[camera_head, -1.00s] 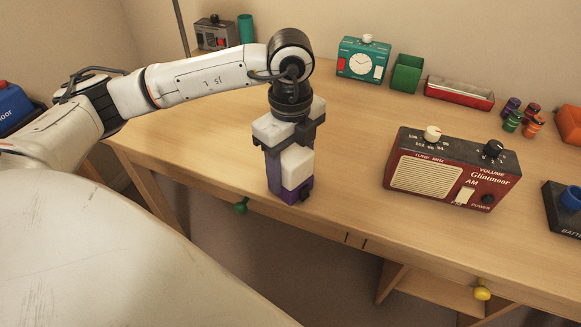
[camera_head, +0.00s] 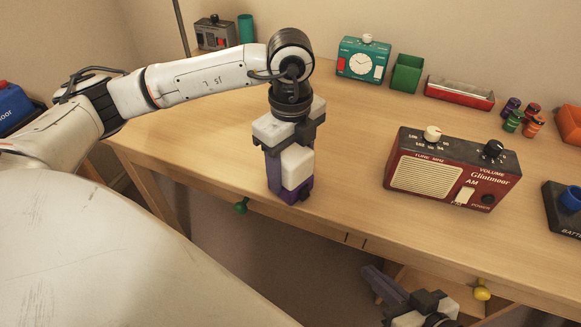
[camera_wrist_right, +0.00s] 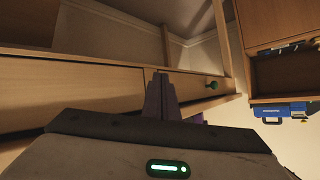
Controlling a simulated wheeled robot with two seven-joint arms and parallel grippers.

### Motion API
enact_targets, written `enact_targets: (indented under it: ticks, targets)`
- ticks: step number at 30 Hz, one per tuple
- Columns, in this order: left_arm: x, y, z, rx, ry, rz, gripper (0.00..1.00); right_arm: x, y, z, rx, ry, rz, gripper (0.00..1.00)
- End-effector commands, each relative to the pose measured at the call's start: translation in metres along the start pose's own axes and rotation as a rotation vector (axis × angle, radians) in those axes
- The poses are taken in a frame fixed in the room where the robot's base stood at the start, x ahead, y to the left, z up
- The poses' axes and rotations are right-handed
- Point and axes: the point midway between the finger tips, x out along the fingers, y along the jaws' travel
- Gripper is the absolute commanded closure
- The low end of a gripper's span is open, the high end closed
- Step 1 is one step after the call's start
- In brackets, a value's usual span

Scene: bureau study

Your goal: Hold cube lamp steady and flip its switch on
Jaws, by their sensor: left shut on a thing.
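The desk (camera_head: 335,190) has a red radio (camera_head: 440,175) to the right of the lamp. Drawer knobs, green (camera_head: 241,206) and yellow (camera_head: 482,293), stick out in front.

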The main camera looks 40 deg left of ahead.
Motion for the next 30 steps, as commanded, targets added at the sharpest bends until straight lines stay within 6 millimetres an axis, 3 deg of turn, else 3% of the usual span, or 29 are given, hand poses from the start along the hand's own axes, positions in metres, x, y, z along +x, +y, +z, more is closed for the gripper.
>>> enact_targets:
  ticks: [1,3,8,12,19,30]
  targets:
    - [-0.001,0.000,0.000,0.000,0.000,-0.001,0.75,0.005,-0.008,-0.024,-0.064,0.020,-0.070,1.00]
    - [-0.001,0.000,0.000,0.000,0.000,-0.001,0.75,0.008,-0.024,-0.049,-0.144,0.046,-0.171,1.00]
    - [-0.001,0.000,0.000,0.000,0.000,-0.001,0.75,0.005,-0.053,-0.090,-0.295,0.102,-0.341,1.00]
    - [-0.001,0.000,0.000,0.000,0.000,-0.001,0.75,0.005,-0.060,-0.115,-0.365,0.196,-0.342,1.00]
    - [-0.001,0.000,0.000,0.000,0.000,-0.001,0.75,0.015,-0.066,-0.127,-0.390,0.230,-0.341,1.00]
    - [-0.001,0.000,0.000,0.000,0.000,-0.001,0.75,0.059,-0.083,-0.134,-0.389,0.229,-0.340,1.00]
